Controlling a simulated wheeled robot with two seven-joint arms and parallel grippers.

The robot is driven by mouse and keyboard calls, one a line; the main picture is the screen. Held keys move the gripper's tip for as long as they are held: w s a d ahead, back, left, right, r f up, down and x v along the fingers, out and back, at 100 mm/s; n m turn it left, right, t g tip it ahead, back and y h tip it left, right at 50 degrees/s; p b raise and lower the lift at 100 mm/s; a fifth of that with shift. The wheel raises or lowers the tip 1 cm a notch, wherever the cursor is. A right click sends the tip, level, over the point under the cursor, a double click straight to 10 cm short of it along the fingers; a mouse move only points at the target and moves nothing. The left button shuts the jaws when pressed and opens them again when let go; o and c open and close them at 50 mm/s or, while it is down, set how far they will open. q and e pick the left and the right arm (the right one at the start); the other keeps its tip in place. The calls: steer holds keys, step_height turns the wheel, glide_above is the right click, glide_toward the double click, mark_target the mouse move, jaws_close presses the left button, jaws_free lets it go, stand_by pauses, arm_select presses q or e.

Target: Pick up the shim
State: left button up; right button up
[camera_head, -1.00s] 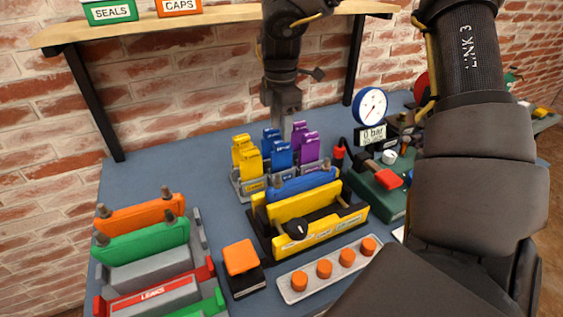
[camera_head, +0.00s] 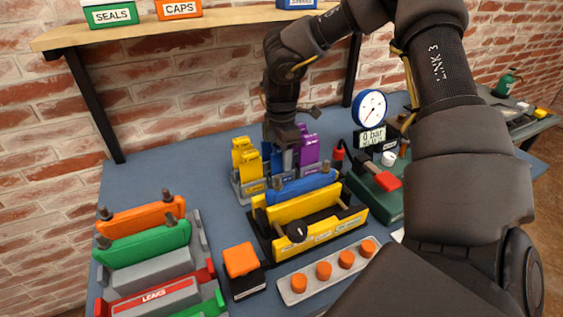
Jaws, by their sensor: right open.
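Upright coloured shims stand in a grey rack (camera_head: 243,190) at the middle of the bench: yellow shims (camera_head: 250,165) on the left, blue shims (camera_head: 276,163) in the middle and purple shims (camera_head: 309,150) on the right. My right gripper (camera_head: 285,150) points down from above, at the blue shims between the yellow and purple ones. It is open, and its body hides the upper parts of the blue shims. Whether its fingers touch a shim cannot be told. My left gripper is not in view.
A yellow and blue fixture (camera_head: 315,232) with a black knob stands in front of the rack. A pressure gauge (camera_head: 370,106) and a green base with a red handle stand to the right. A shelf (camera_head: 200,24) with bins hangs behind. Bare bench lies left of the rack.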

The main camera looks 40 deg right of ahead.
jaws_close()
steer(key=shift+r, duration=0.15)
step_height(320, 180, up, 10)
steer(key=shift+f, duration=0.1)
stand_by(0.5)
